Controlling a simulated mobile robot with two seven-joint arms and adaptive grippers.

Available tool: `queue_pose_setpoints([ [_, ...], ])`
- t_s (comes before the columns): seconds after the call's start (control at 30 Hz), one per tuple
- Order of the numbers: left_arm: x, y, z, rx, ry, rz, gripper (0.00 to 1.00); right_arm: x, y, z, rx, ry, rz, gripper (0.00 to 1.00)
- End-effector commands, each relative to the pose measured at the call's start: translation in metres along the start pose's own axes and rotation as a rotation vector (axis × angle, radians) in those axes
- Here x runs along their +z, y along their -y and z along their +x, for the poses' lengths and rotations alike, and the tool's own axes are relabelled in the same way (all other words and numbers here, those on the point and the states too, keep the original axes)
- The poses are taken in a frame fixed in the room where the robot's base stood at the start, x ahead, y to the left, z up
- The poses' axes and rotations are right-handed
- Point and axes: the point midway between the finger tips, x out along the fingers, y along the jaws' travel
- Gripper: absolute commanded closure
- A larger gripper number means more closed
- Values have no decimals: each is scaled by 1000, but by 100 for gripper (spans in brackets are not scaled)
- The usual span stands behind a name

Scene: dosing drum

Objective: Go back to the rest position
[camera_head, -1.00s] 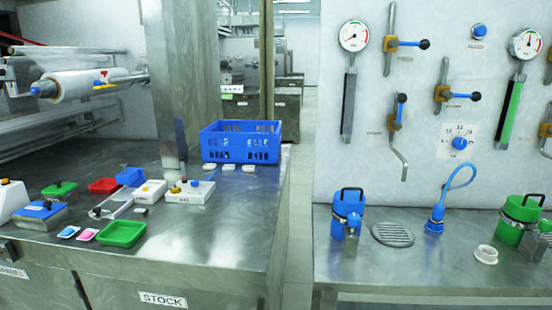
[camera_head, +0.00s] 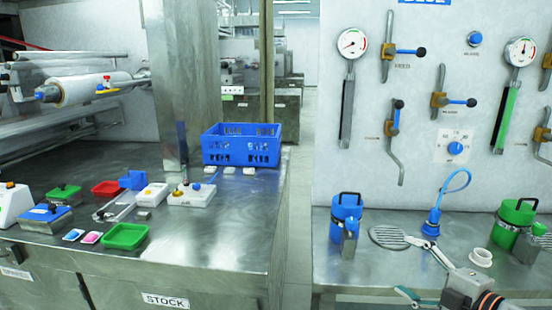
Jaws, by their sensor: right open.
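My right gripper (camera_head: 404,265) shows at the lower right, over the front of the right-hand steel bench (camera_head: 335,262). Its two fingers are spread apart with nothing between them. One finger reaches up near the drain grate (camera_head: 388,237) and the blue spray nozzle (camera_head: 432,222); I cannot tell whether it touches anything. The other finger hangs at the bench's front edge. My left gripper is not in view.
A blue drum (camera_head: 346,212) and a green drum (camera_head: 512,220) stand on the right bench, with a white ring (camera_head: 481,257) near the gripper. Valves and gauges (camera_head: 352,43) line the wall. The left bench holds a blue crate (camera_head: 242,146) and small trays (camera_head: 124,236).

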Motion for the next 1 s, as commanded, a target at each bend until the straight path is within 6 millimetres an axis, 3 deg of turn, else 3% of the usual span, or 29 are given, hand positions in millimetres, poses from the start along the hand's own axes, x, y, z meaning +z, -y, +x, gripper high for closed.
queue_pose_setpoints([
  [0.03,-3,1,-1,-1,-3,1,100,-9,26,3,-12,-7,83,22],
  [0.2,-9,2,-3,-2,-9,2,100,-32,105,4,-44,7,342,22],
  [0.37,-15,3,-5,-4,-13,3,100,-52,180,-8,-75,59,589,22],
  [0.6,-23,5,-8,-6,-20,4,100,-86,300,-53,-121,223,972,22],
  [0.7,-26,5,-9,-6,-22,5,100,-100,340,-76,-134,300,1099,22],
  [0.83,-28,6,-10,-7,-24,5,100,-113,374,-100,-143,377,1207,22],
  [1.0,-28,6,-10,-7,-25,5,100,-120,392,-113,-148,419,1260,22],
])
